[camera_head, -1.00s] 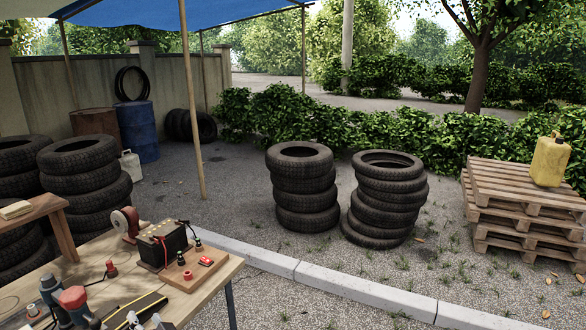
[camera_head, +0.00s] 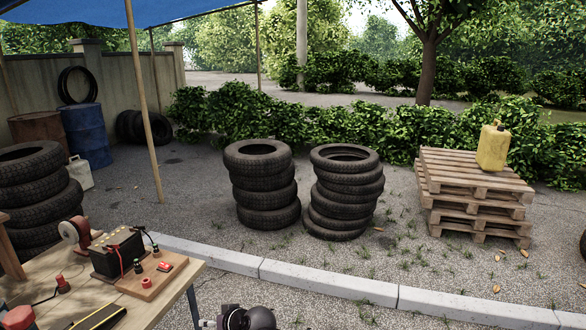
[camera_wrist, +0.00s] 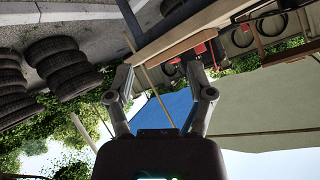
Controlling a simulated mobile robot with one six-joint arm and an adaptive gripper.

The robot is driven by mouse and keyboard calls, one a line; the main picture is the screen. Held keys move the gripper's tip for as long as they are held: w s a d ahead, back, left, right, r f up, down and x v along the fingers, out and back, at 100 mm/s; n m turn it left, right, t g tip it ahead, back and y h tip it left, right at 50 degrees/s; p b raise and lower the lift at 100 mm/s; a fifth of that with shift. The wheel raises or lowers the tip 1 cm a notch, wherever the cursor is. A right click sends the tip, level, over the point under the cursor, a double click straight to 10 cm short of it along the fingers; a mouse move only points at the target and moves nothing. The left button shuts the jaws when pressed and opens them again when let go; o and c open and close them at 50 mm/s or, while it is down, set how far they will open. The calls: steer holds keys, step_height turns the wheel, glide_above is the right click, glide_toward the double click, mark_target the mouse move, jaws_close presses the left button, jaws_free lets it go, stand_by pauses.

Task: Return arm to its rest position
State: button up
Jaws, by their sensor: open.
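My gripper (camera_wrist: 160,75) is open in the wrist view, with its two fingers apart and nothing between them. The wrist picture is upside down, with the sky at the bottom and the workbench edge (camera_wrist: 180,38) beyond the fingertips. In the head view part of my arm (camera_head: 245,318) shows at the bottom edge, to the right of the workbench (camera_head: 190,273).
Tyre stacks (camera_head: 262,185) (camera_head: 343,190), pallets (camera_head: 470,200) with a yellow jerrycan (camera_head: 493,148), and a tent pole (camera_head: 146,110) stand beyond. A kerb (camera_head: 330,282) crosses the gravel.

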steer(key=w+d+f+m+g+h, duration=0.1)
steer(key=d+f+h, duration=0.2)
steer(key=d, duration=0.6)
steer(key=w+d+f+m+g+h, duration=0.1)
steer(key=d+f+g+h, duration=0.15)
steer(key=d, duration=0.65)
steer(key=s+d+f+m+g+h, duration=0.1)
steer(key=s+d+m+g+h, duration=0.1)
steer(key=d, duration=0.8)
steer(key=s+d+f+m+g+h, duration=0.1)
steer(key=s+d+h, duration=0.15)
steer(key=d, duration=0.65)
step_height(320, 180, up, 17)
steer(key=p, duration=1.8)
steer(key=shift+y, duration=0.3)
steer(key=shift+c, duration=0.8)
